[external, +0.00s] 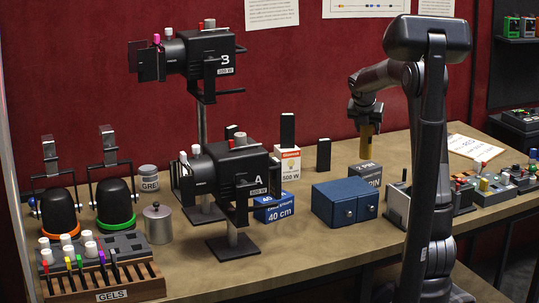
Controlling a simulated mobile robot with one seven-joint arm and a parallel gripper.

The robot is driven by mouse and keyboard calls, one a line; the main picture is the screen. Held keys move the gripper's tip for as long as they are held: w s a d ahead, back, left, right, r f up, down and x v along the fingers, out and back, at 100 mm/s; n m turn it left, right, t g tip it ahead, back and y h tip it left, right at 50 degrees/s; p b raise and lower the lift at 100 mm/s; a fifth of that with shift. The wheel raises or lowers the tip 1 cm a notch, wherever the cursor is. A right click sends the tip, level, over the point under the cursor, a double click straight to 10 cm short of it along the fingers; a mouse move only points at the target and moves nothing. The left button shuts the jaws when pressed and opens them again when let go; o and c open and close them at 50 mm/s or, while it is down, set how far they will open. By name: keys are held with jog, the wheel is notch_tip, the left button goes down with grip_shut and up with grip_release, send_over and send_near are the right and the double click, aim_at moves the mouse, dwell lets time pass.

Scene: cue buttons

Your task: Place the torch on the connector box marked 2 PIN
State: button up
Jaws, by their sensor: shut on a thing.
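My gripper (365,118) points down at the back right of the table, shut on a brass-yellow upright cylinder, which looks like the torch (366,143). The torch's lower end is just over the top of a small grey box (369,174); I cannot tell whether they touch. The front of this grey box reads "PIN"; the digit before it is not legible, and the blue case in front hides part of the box.
A blue two-part case (343,203) stands in front of the grey box. To the left are a tall black block (323,154), a white carton (290,163), a blue 40 cm box (273,208) and lamps on stands (238,178). Switch units (484,190) fill the right side.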

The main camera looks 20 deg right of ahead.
jog(key=s+d+r, duration=0.5)
jog(key=d+r, duration=0.2)
jog(key=d, duration=0.3)
jog(key=w+a+f, duration=0.7)
jog(key=w+f, duration=0.1)
jog(key=f, duration=0.3)
jog(key=shift+w+a+f, duration=0.2)
jog(key=shift+f, duration=0.15)
jog(key=o, duration=1.2)
jog(key=shift+o, duration=0.2)
